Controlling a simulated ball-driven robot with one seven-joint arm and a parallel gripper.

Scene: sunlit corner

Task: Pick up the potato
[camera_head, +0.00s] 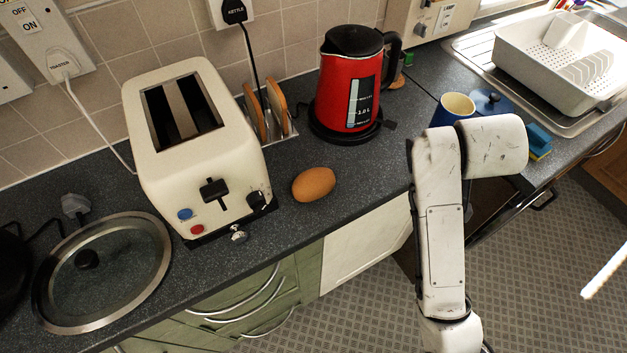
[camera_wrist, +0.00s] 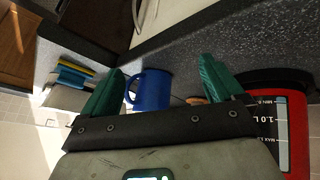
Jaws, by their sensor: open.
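The brown potato (camera_head: 313,184) lies on the dark speckled countertop (camera_head: 345,215), just right of the toaster's front, near the counter's front edge. I cannot make it out in the wrist view. My gripper (camera_wrist: 162,66) has two green fingers spread wide apart, with nothing held between them. In the head view my arm stands to the right of the potato, and the gripper itself is hidden there.
A cream toaster (camera_head: 195,150) stands left of the potato. A red kettle (camera_head: 347,85) stands behind it; it also shows in the wrist view (camera_wrist: 294,130). A blue mug (camera_head: 453,108), also in the wrist view (camera_wrist: 152,90), stands further right. Clear counter surrounds the potato's right side.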

